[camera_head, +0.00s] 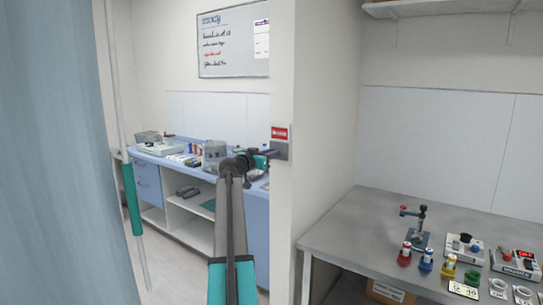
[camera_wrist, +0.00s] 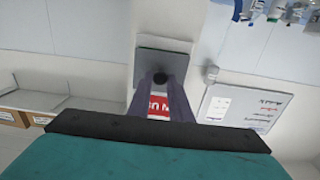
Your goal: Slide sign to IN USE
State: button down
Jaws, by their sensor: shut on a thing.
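The sign (camera_head: 279,133) is a small red panel with white lettering on the end of a wall, too small to read in the head view. A grey sliding plate (camera_head: 281,146) sits just below the red panel. In the wrist view the plate (camera_wrist: 178,58) carries a dark round knob (camera_wrist: 160,77), and part of the red panel (camera_wrist: 158,101) shows upside-down white letters between my fingers. My gripper (camera_head: 272,154) reaches the plate from the left; its purple fingers (camera_wrist: 161,84) are shut on the knob. The fingers hide the red panel's sides.
A grey table (camera_head: 330,235) with vials and small devices stands at the right. A blue-fronted counter (camera_head: 256,214) with instruments is behind my arm. A blue curtain (camera_head: 60,160) fills the left. A whiteboard (camera_head: 233,42) hangs on the back wall.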

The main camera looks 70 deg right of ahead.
jog(key=shift+f+b, duration=0.9)
jog(key=shift+f, duration=0.2)
jog(key=c, duration=1.6)
grip_release()
jog(key=shift+c, duration=0.2)
jog(key=shift+a, duration=0.1)
jog(key=b+v, duration=0.2)
jog(key=v, duration=1.1)
jog(key=shift+a+b, duration=0.35)
jog(key=shift+b, duration=0.05)
jog(key=shift+w, duration=0.1)
